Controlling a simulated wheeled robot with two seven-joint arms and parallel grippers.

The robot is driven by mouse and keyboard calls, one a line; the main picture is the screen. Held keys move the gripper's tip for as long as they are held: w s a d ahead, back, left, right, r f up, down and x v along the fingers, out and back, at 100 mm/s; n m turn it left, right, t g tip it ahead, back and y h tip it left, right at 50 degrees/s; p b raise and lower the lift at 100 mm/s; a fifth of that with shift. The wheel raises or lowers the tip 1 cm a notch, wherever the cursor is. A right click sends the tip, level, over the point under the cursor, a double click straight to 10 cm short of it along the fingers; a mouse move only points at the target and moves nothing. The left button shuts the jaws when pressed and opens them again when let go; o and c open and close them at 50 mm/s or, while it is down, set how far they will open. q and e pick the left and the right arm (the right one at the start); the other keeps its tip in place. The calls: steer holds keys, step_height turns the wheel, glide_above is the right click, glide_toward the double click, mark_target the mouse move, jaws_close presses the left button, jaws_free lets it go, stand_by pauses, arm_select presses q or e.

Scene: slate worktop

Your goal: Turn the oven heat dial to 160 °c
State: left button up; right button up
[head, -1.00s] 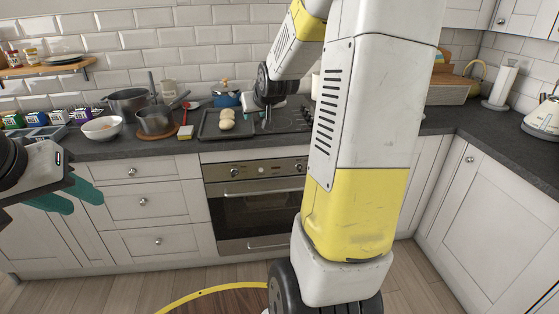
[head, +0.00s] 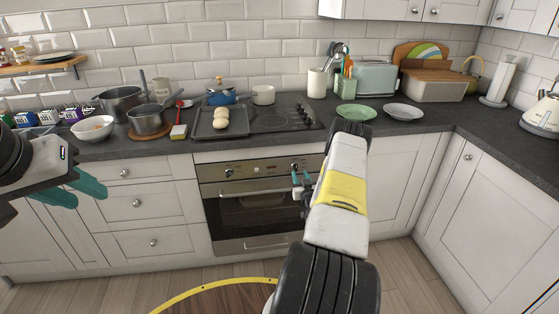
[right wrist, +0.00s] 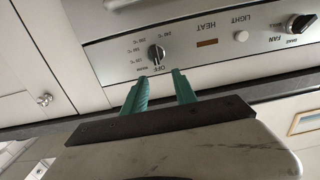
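The oven (head: 225,216) is built in under the worktop. Its heat dial (right wrist: 156,54) is a dark knob with a silver face on the steel panel, ringed by temperature marks. The right wrist view shows the panel upside down, and the dial's mark appears to point at OFF. My right gripper (right wrist: 160,82) is open and empty, its teal fingertips just short of the dial, one toward each side. In the head view this gripper (head: 301,178) is at the right end of the panel. My left gripper (head: 74,190) is open and empty, in front of the left drawers.
The fan dial (right wrist: 300,23), light button (right wrist: 241,36) and heat lamp (right wrist: 207,43) share the panel. The oven door handle (head: 253,192) runs below it. A baking tray (head: 203,131) and hob (head: 275,117) are above.

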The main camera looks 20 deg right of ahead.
mark_target(296, 166)
steer(key=x, duration=0.4)
steer(key=f+x, duration=0.1)
steer(key=x, duration=0.2)
steer(key=shift+d, duration=0.25)
jaws_close()
